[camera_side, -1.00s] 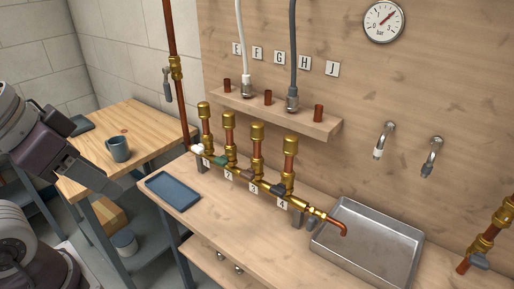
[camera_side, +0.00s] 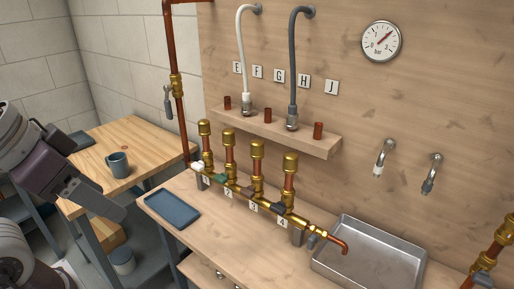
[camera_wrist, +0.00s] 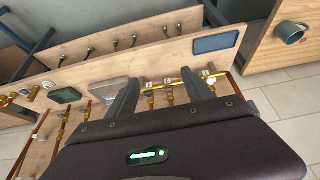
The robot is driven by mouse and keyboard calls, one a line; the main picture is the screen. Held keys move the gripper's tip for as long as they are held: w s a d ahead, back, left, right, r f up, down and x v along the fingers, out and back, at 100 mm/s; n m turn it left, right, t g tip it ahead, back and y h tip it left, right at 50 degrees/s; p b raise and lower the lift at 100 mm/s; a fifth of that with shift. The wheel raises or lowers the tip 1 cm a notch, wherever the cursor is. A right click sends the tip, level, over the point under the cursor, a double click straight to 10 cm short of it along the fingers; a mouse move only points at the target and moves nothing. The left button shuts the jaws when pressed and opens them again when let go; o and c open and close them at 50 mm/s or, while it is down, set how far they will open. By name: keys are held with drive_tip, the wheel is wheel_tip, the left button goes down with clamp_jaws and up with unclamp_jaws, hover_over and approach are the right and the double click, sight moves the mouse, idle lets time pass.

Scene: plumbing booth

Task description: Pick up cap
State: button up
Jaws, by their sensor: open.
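Brass caps top the upright copper stubs on the brass manifold: at station 1 (camera_side: 204,128), station 2 (camera_side: 228,136), station 3 (camera_side: 257,149) and station 4 (camera_side: 290,163). I cannot tell which one the task means. My gripper (camera_side: 112,209) is at the left, well apart from the manifold, above the gap beside the bench. In the wrist view my gripper (camera_wrist: 164,84) is open, with nothing between its two dark fingers. The manifold (camera_wrist: 160,84) shows beyond them, partly hidden by the fingers and the gripper body.
A blue tray (camera_side: 172,209) lies on the bench left of the manifold. A metal basin (camera_side: 368,262) is at the right. A wall shelf (camera_side: 270,133) with hoses stands behind the caps. A mug (camera_side: 118,165) sits on the side table. Bare bench lies in front of the manifold.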

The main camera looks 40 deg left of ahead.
drive_tip(key=w+r+n+g+h, duration=0.1)
drive_tip(key=w+r+n, duration=0.4)
drive_tip(key=w+n, duration=0.45)
drive_tip(key=n+g+h, duration=0.1)
drive_tip(key=n+h, duration=0.1)
drive_tip(key=n, duration=1.6)
hover_over(255, 141)
drive_tip(key=a, duration=0.1)
drive_tip(key=shift+m, duration=0.25)
drive_tip(key=f, duration=0.4)
drive_tip(key=s+f, duration=0.1)
drive_tip(key=f, duration=0.2)
drive_tip(key=shift+a+f, duration=0.1)
drive_tip(key=x, duration=0.7)
drive_tip(key=shift+s+a+f, duration=0.1)
drive_tip(key=shift+s+a, duration=0.05)
drive_tip(key=shift+s, duration=0.2)
clamp_jaws()
